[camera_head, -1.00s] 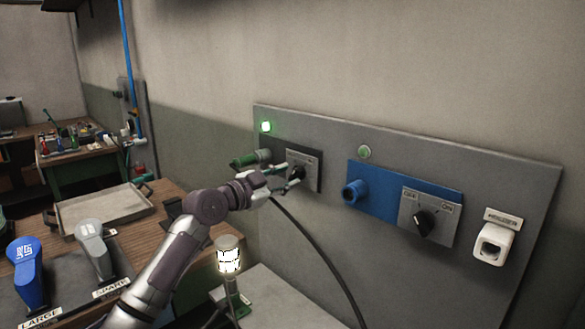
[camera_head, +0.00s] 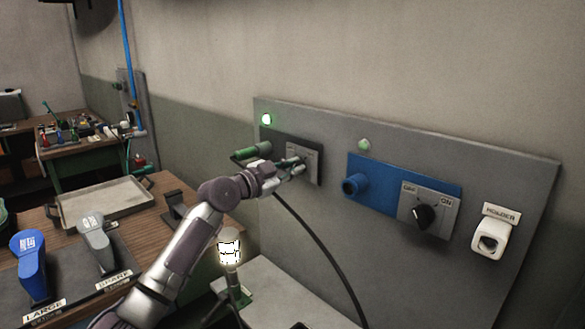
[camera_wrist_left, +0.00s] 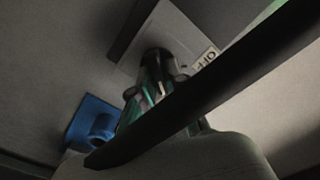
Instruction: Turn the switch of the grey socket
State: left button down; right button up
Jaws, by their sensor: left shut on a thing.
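The grey socket's switch plate (camera_head: 312,158) is on the left part of the wall panel, and its dark knob is mostly hidden behind my gripper. My left gripper (camera_head: 296,166) reaches the knob and is shut on it. In the left wrist view the fingers (camera_wrist_left: 158,85) close around the dark switch knob (camera_wrist_left: 158,54), with an "OFF" label (camera_wrist_left: 207,60) beside it. A green plug (camera_head: 254,151) with a black cable sits at the socket left of the switch. The lamp (camera_head: 266,120) above is lit green. My right gripper is not in view.
A blue socket (camera_head: 352,185) with its own black knob (camera_head: 424,216) is to the right on the panel. A white holder (camera_head: 491,238) is further right. A lit lamp (camera_head: 229,250) stands below. The black cable (camera_head: 322,244) hangs under my arm.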

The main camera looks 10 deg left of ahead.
pick_arm(q)
jog(key=shift+n, duration=0.3)
jog(key=n, duration=0.2)
jog(key=shift+n+b, duration=0.3)
jog(key=n, duration=0.2)
jog(key=shift+w+a+n, duration=0.1)
jog(key=shift+n, duration=0.3)
jog(key=n+p, duration=0.1)
jog(key=n, duration=0.3)
jog(key=shift+a, duration=0.1)
jog(key=shift+w+n+p, duration=0.1)
jog(key=shift+n+p, duration=0.5)
jog(key=shift+n, duration=1.4)
jog(key=shift+f, duration=0.1)
jog(key=c, duration=1.2)
grip_release()
jog(key=shift+a, duration=0.1)
